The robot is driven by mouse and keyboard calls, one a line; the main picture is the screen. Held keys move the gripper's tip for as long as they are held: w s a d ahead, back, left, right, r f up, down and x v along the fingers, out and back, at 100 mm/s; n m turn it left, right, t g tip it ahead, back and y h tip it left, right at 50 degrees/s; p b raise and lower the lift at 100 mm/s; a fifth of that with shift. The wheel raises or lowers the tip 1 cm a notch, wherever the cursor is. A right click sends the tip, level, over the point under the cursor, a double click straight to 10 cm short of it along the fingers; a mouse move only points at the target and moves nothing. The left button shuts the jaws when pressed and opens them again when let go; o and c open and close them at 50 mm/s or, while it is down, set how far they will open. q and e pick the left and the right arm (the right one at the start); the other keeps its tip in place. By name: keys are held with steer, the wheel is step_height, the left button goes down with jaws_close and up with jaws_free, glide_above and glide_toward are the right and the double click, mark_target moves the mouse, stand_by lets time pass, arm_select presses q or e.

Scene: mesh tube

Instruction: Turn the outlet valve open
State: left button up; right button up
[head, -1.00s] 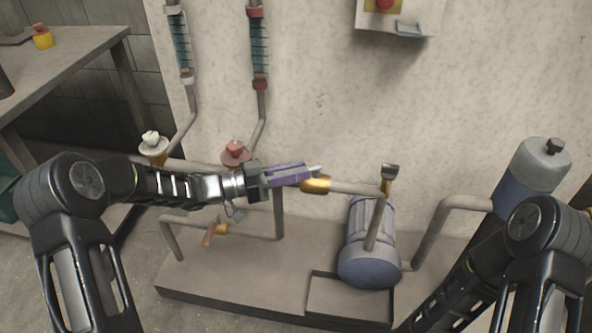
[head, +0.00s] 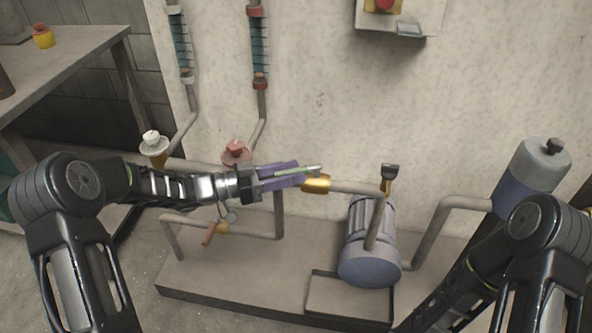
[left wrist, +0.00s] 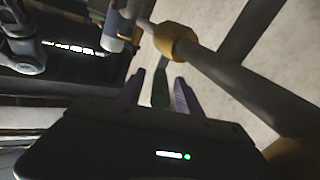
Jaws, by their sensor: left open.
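The outlet valve, as I take it, has a brass body (head: 316,185) on the grey pipe left of the pump; the body also shows in the left wrist view (left wrist: 176,40). Its greenish lever (head: 311,170) points left from the body. My left gripper (head: 302,173) has purple fingers and is open. The lever lies between the fingers, and in the left wrist view the dark green lever (left wrist: 160,92) shows between them with gaps. The fingertips are close to the brass body. Only my right arm shows; its gripper is out of view.
A blue-grey pump (head: 368,262) stands on the concrete plinth (head: 230,285). Another valve with a dark handle (head: 389,172) is right of the outlet valve. A red-knobbed valve (head: 235,151) and a lower brass valve with an orange handle (head: 221,229) are near my left wrist.

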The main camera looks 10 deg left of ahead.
arm_select(q)
steer(key=v, duration=0.6)
steer(key=shift+p, duration=0.4)
steer(key=shift+a, duration=0.1)
steer(key=shift+c, duration=0.4)
